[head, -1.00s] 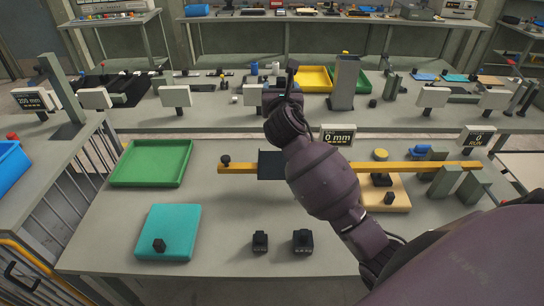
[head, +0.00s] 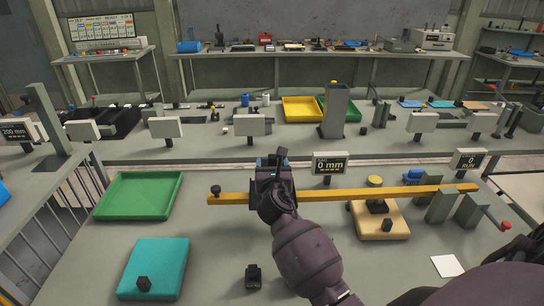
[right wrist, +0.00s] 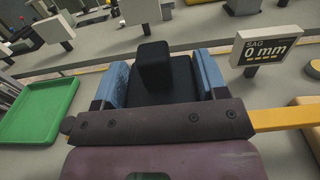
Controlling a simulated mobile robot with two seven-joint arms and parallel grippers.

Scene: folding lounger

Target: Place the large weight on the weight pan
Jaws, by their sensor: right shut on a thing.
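My right gripper (head: 270,172) is at the left half of the long yellow beam (head: 345,193). In the right wrist view its two blue fingers (right wrist: 160,82) are shut on a black block with an upright knob, which looks like the large weight (right wrist: 154,65). The dark weight pan on the beam is hidden behind my gripper in the head view, so I cannot tell whether the weight touches it. A smaller black weight (head: 254,277) stands on the table in front. My left gripper is not in view.
A green tray (head: 101,208) lies left of the beam, and a teal block with a black knob (head: 150,255) in front. A sag display (head: 330,164) reading 0 mm stands just behind the beam. Grey supports (head: 440,207) stand at the beam's right end.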

